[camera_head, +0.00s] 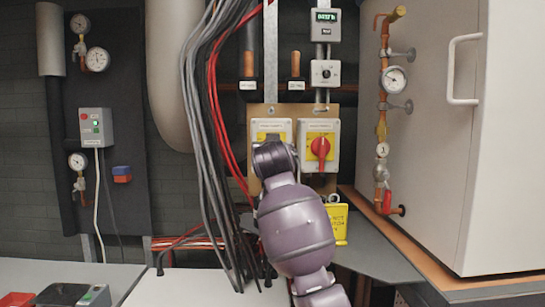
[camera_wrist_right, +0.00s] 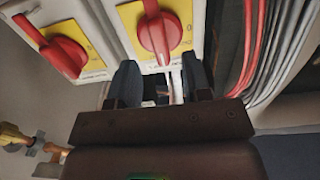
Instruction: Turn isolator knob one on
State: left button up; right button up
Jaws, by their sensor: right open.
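Two grey isolator boxes with yellow plates and red knobs hang side by side on a wooden board. In the head view my right arm covers most of the left isolator (camera_head: 271,125); its knob is hidden there. The right isolator's red knob (camera_head: 320,148) is in plain view. The right wrist view appears turned over: the red knob nearer the cables (camera_wrist_right: 160,32) is at the top middle, and the other red knob (camera_wrist_right: 64,55) is at left. My right gripper (camera_wrist_right: 163,78) is open and empty, its fingers just short of the nearer knob. The labels are unreadable.
Black, grey and red cables (camera_head: 213,130) hang close left of the isolators. A yellow tag (camera_head: 337,222) hangs below the right one. A large white cabinet (camera_head: 440,160) and copper pipe with gauges stand at right. A grey counter (camera_head: 375,255) lies below.

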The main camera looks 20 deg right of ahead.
jog(key=v, duration=0.7)
jog(key=shift+b, duration=0.35)
jog(key=shift+r, duration=0.1)
jog(key=a+r+n+t+y, duration=0.3)
jog(key=r+t, duration=0.1)
jog(key=s+d+f+n+g+y, duration=0.1)
jog(key=s+f, duration=0.2)
jog(key=f, duration=1)
jog(key=s+d+f+n+g+y, duration=0.15)
jog(key=s+f, duration=0.25)
jog(key=f, duration=0.8)
jog(key=s+d+f+n+y, duration=0.1)
jog(key=s+d+f, duration=0.15)
jog(key=f, duration=1.05)
jog(key=s+d+f+m+g+h, duration=0.1)
jog(key=s+d+f+g, duration=0.1)
jog(key=s+f, duration=1.1)
jog(key=s+d+f+m+g, duration=0.1)
jog(key=s+d+f+g, duration=0.2)
jog(key=s+f, duration=1.1)
jog(key=shift+s+d+g+h, duration=0.2)
jog(key=shift+s+g+h, duration=0.25)
jog(key=shift+g, duration=0.6)
